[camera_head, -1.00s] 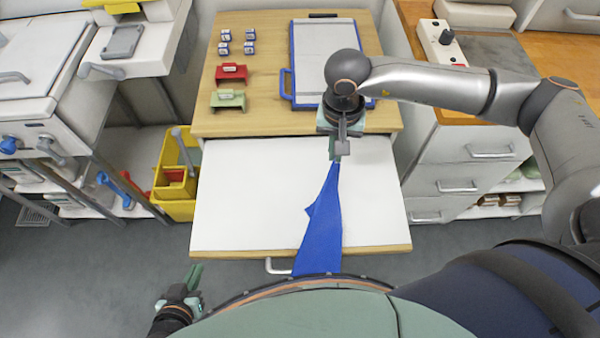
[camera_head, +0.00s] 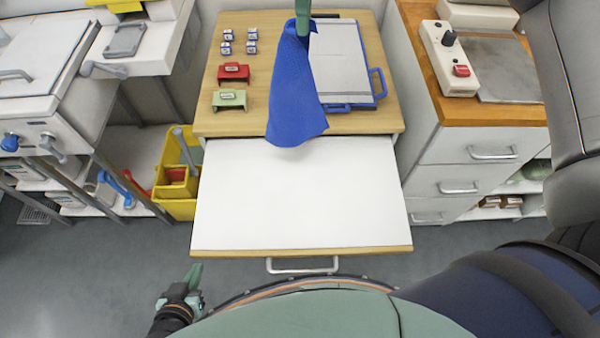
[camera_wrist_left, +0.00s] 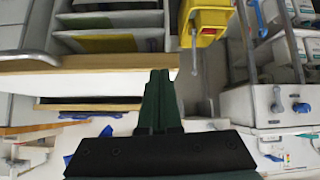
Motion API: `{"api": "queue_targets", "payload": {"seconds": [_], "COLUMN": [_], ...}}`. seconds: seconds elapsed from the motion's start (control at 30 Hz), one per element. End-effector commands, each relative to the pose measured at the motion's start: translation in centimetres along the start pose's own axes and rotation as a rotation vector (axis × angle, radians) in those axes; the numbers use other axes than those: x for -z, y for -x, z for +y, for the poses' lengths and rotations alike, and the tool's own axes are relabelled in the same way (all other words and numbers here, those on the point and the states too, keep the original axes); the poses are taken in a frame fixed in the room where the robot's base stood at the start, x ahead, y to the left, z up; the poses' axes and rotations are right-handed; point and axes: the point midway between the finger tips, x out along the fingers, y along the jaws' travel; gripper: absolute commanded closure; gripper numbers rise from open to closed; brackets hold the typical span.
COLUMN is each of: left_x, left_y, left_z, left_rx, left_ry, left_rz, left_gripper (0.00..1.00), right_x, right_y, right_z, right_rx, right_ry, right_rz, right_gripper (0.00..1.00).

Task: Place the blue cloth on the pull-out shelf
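The blue cloth (camera_head: 296,95) hangs spread from my right gripper (camera_head: 303,30), which is at the top edge of the head view and shut on its upper end. The cloth hangs in front of the wooden desktop, and its lower edge overlaps the back of the pull-out shelf (camera_head: 300,205). I cannot tell whether it touches either. The shelf is white, pulled out, with a wooden front edge and a metal handle, and is bare. My left gripper (camera_head: 194,275) is low beside the shelf's front left corner. Its fingers are together and empty in the left wrist view (camera_wrist_left: 160,85).
On the desktop (camera_head: 240,122) are a red block (camera_head: 233,73), a green block (camera_head: 229,99), several small boxes and a blue-framed board (camera_head: 341,60), partly hidden by the cloth. A yellow bin (camera_head: 178,208) stands left of the shelf, grey drawers (camera_head: 465,150) right.

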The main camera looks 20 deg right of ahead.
Motion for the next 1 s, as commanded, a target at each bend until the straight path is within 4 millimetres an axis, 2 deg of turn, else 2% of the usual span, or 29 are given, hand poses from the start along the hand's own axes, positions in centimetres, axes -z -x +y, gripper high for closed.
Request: {"api": "queue_targets", "payload": {"seconds": [0.03, 0.17, 0.33, 0.5, 0.8, 1.0], "left_x": [0.0, 0.0, -0.2, -0.8, -3.8, -5.1], "left_y": [0.0, 0.0, -0.2, -0.7, -3.5, -4.6], "left_z": [0.0, 0.0, 0.0, -0.1, -0.3, -0.3], "left_rx": [0.0, 0.0, 0.0, 0.0, 0.0, 0.0], "left_ry": [0.0, 0.0, 0.0, 0.0, 0.0, 0.0], "left_rz": [0.0, 0.0, 0.0, 0.0, 0.0, -0.001], "left_gripper": [1.0, 1.0, 1.0, 1.0, 1.0, 1.0], "right_x": [-0.2, -0.3, -0.4, -0.3, -0.4, -0.4], "right_y": [1.0, 2.5, 2.4, -0.2, -4.9, -7.0], "right_z": [0.1, 0.5, 0.6, 0.6, 0.6, 0.6], "right_rx": [0.002, -0.001, -0.003, -0.005, -0.003, -0.002], "right_ry": [-0.042, -0.12, -0.151, -0.149, -0.148, -0.148], "right_rz": [-0.003, -0.005, -0.004, -0.003, -0.006, -0.006], "right_gripper": [1.0, 1.0, 1.0, 1.0, 1.0, 1.0]}}
